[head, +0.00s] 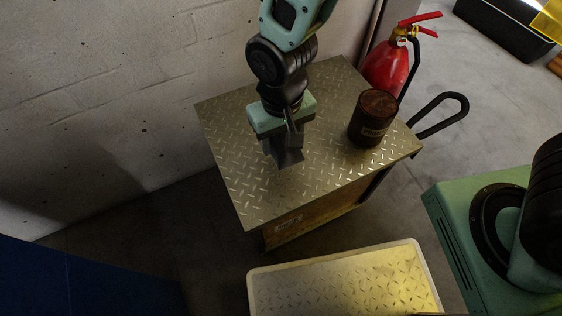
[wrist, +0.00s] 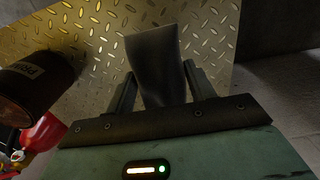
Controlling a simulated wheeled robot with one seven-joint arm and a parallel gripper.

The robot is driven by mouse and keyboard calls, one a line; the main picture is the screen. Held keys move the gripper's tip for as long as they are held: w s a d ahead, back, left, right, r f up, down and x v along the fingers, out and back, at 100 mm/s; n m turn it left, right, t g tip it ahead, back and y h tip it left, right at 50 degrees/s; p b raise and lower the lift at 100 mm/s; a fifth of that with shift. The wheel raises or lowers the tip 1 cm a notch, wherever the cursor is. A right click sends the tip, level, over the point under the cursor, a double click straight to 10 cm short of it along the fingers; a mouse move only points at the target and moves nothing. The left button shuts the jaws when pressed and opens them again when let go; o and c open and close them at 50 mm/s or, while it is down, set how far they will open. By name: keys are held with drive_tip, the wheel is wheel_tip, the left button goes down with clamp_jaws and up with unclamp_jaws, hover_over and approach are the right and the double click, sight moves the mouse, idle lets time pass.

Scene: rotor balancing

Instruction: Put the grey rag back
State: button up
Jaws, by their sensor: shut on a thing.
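The grey rag (wrist: 157,65) is between the two fingers of my gripper (wrist: 160,90) in the wrist view, its free end sticking out past the fingertips. In the head view my gripper (head: 285,145) points down over the diamond-plate top of a small cabinet (head: 245,190), with the grey rag (head: 288,158) below the fingers. The gripper is shut on the rag. I cannot tell whether the rag's lower end touches the metal top.
A dark brown labelled can (head: 372,118) stands on the cabinet top, right of my gripper; it also shows in the wrist view (wrist: 35,85). A red fire extinguisher (head: 388,68) stands behind. A pale-rimmed diamond-plate surface (head: 345,285) lies in front. The cabinet top's left part is clear.

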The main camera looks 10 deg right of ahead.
sight(282, 136)
wheel_tip(282, 136, down, 7)
drive_tip(key=shift+f+b, duration=0.2)
drive_tip(key=shift+b, duration=0.85)
drive_tip(key=shift+f, duration=0.1)
drive_tip(key=o, duration=0.9)
wheel_tip(282, 136, up, 13)
drive_tip(key=p, duration=0.4)
drive_tip(key=shift+f, duration=0.2)
drive_tip(key=s+d+r+n, duration=0.1)
drive_tip(key=s+d+r, duration=0.1)
drive_tip(key=s+r, duration=0.1)
drive_tip(key=s+d+r+n, duration=0.2)
drive_tip(key=s+d+r, duration=0.1)
drive_tip(key=s+r, duration=0.1)
drive_tip(key=s+d+r+n, duration=0.1)
drive_tip(key=s+d+r, duration=0.2)
drive_tip(key=r, duration=0.3)
drive_tip(key=shift+s+n+y, duration=0.25)
drive_tip(key=shift+n+y, duration=0.05)
